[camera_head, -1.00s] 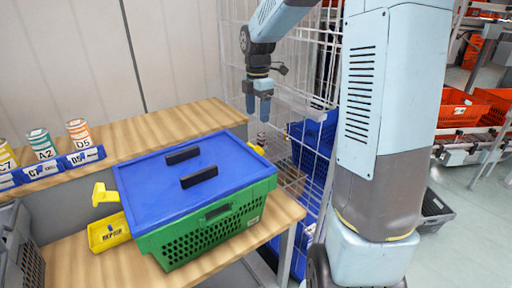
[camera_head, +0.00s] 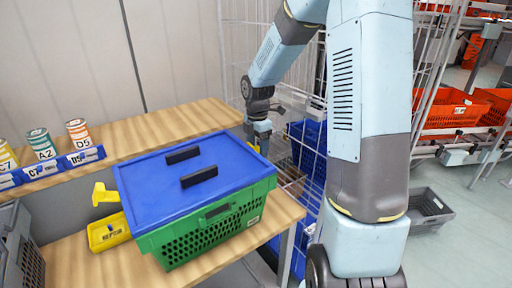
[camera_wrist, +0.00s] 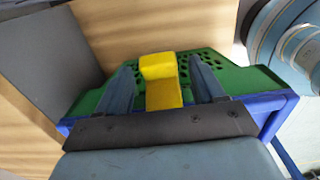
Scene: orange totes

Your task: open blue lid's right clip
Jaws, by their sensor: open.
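The blue lid (camera_head: 215,165), with two black handles, lies on the green crate (camera_head: 200,238) on the wooden table. The lid's right clip (camera_wrist: 163,82) is yellow and stands between my two fingers in the wrist view, with a visible gap on each side. In the head view the right clip is mostly hidden behind my gripper (camera_head: 258,140), at the crate's right end. My gripper (camera_wrist: 165,76) is open, its fingers pointing down along the green wall. The left clip (camera_head: 104,194), also yellow, sticks outward from the crate's left side.
A yellow bin (camera_head: 108,233) sits left of the crate. Cans stand behind blue labels on the wooden shelf (camera_head: 150,135). A wire cage (camera_head: 300,120) with blue totes is close on the right, beside my arm. A grey tote (camera_head: 28,250) stands at the left edge.

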